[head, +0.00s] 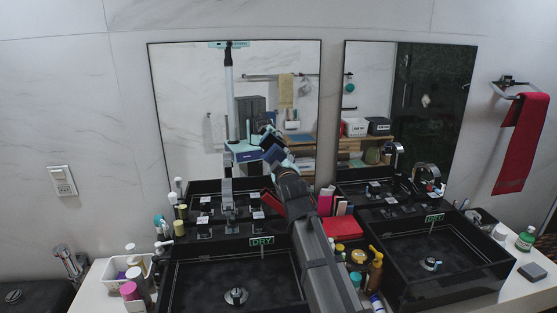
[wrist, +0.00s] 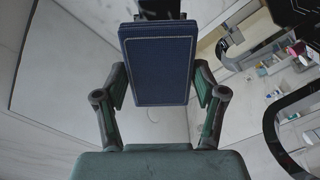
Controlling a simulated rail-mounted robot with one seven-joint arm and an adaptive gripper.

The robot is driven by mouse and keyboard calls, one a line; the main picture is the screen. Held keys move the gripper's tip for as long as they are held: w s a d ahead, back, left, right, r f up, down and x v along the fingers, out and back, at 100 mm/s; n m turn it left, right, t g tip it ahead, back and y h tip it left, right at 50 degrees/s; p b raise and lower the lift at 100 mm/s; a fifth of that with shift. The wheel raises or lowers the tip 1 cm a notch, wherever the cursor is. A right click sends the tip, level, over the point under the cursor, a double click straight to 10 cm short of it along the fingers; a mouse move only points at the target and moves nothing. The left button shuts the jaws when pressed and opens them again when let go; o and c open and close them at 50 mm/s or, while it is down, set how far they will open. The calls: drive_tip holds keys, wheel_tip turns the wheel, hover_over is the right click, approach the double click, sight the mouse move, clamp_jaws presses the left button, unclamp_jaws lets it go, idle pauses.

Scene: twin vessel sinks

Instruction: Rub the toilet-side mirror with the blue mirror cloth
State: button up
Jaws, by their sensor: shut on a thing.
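The left mirror (head: 190,110) hangs behind the left sink, on the side of the wall plate and the dark fixture at the left edge. The right mirror (head: 375,75) hangs beside it. My gripper (head: 278,166) is raised in front of the left mirror's lower right part. It is shut on the blue mirror cloth (head: 273,154), a flat dark-blue pad. In the wrist view the cloth (wrist: 157,70) stands between both fingers of my gripper (wrist: 160,88), beyond the palm. I cannot tell whether the cloth touches the glass. My reflection shows in the left mirror.
The left black sink (head: 200,280) and right black sink (head: 460,255) each have a DRY sign. Bottles and boxes, including an amber pump bottle (head: 375,268), crowd the counter between them. A red towel (head: 522,142) hangs at right. A white basket (head: 115,270) stands left.

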drive_tip(key=shift+s, duration=0.1)
drive_tip(key=shift+v, duration=1.45)
